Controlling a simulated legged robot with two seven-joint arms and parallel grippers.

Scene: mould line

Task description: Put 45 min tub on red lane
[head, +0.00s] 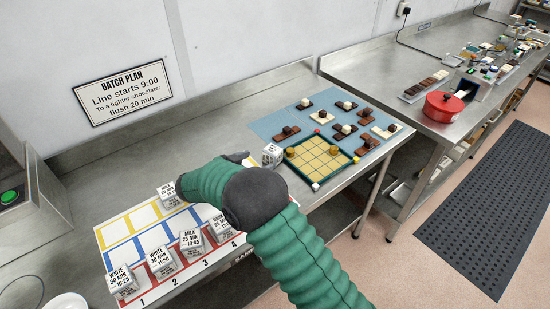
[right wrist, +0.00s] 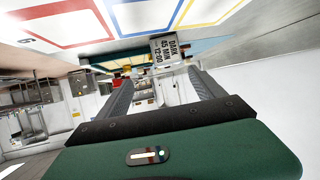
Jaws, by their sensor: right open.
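The 45 min tub is a pale block whose label reads dark, 45 min, 12:00 in the right wrist view (right wrist: 167,48). It appears to be the tub (head: 272,155) near the tray corner in the head view, its label too small there to read surely. The red lane (head: 119,261) is the front row of outlined squares on the white board, below blue and yellow rows. My right gripper (head: 237,157) is open, just left of that tub; its fingers (right wrist: 160,75) point towards the tub and hold nothing. My forearm hides the board's right part. My left gripper is out of view.
Several labelled tubs, such as the white 50 min one (head: 122,282), stand along the board's front. Another tub (head: 170,194) stands at the back. A green-rimmed tray (head: 322,183) and a blue mat (head: 273,126) with chocolates lie right. A red pot (head: 442,106) stands on the far bench.

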